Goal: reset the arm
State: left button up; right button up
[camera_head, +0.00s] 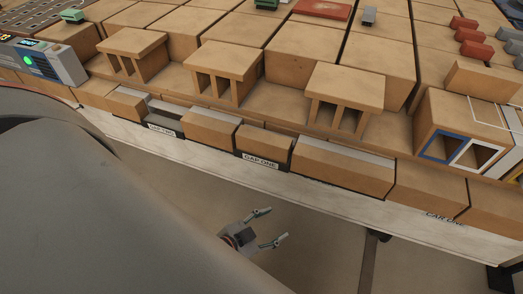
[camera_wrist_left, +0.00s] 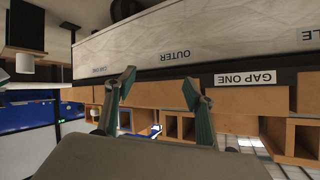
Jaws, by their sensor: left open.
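My left gripper (camera_head: 276,224) is below the front edge of the brick-covered table, over the floor. Its two fingers are spread apart with nothing between them. In the left wrist view, its fingertips (camera_wrist_left: 159,77) are also apart and empty, with the table's pale edge and bricks beyond. The hollow bricks (camera_head: 222,65) stand on the table, apart from the gripper. My right gripper is in neither view.
The table's white front edge (camera_head: 330,197) runs down to the right. A row of bricks with a "GAP ONE" label (camera_head: 261,161) lies along it. A grey box with a green light (camera_head: 50,63) stands at the left. Floor (camera_head: 330,240) below the edge is clear around the gripper.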

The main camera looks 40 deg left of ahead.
pick_arm(q)
jog(key=shift+n+g+y, duration=0.4)
jog(key=shift+n, duration=0.3)
jog(key=s, duration=0.1)
jog(key=s+a+f, duration=0.1)
jog(key=s+f, duration=0.1)
jog(key=shift+s+a+f, duration=0.1)
jog(key=shift+a+f, duration=0.05)
jog(key=shift+a, duration=0.2)
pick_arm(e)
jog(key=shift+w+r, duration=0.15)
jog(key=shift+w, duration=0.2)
